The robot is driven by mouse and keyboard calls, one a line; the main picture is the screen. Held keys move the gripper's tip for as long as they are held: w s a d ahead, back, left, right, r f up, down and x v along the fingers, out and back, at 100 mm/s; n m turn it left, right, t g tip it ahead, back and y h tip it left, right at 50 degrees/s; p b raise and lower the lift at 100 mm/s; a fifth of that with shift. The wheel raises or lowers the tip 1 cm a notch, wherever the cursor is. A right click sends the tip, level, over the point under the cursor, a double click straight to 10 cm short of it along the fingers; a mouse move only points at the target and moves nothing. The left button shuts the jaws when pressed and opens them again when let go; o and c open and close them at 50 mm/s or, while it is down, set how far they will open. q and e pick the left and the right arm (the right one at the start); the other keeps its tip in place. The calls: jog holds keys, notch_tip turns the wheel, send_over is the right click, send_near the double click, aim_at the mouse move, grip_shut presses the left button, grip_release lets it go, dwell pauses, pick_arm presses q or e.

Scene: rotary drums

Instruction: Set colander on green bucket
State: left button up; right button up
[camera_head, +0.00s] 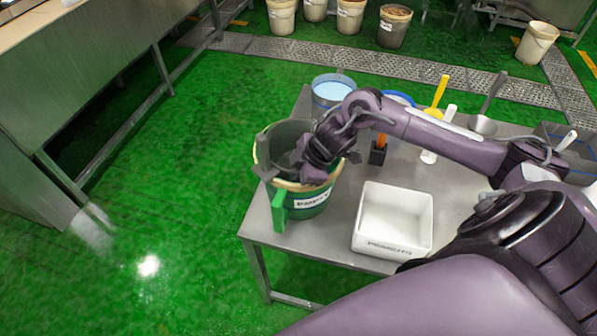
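The green bucket (316,197) stands at the left end of the metal table, with a cream rim, a white label and a green handle at its front. A dark grey-green round piece, which looks like the colander (283,133), sits at the bucket's mouth, its upper edge above the rim. My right gripper (296,164) reaches in from the right and is at the colander, over the bucket's mouth. Its fingertips blend with the dark colander, so I cannot tell if they grip it. Whether the colander rests fully on the rim is hidden. My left gripper is not in view.
A white bin (393,220) stands on the table to the right of the bucket. Behind are a container of blue liquid (332,91), a black holder with an orange handle (378,151), and a yellow-handled tool (439,95). Open green floor lies left of the table.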

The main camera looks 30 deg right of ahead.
jog(key=o, duration=0.3)
jog(key=shift+s, duration=0.1)
jog(key=shift+o, duration=0.2)
jog(key=b+v, duration=0.1)
jog(key=v, duration=0.6)
jog(key=shift+r, duration=0.35)
jog(key=shift+s+d, duration=0.1)
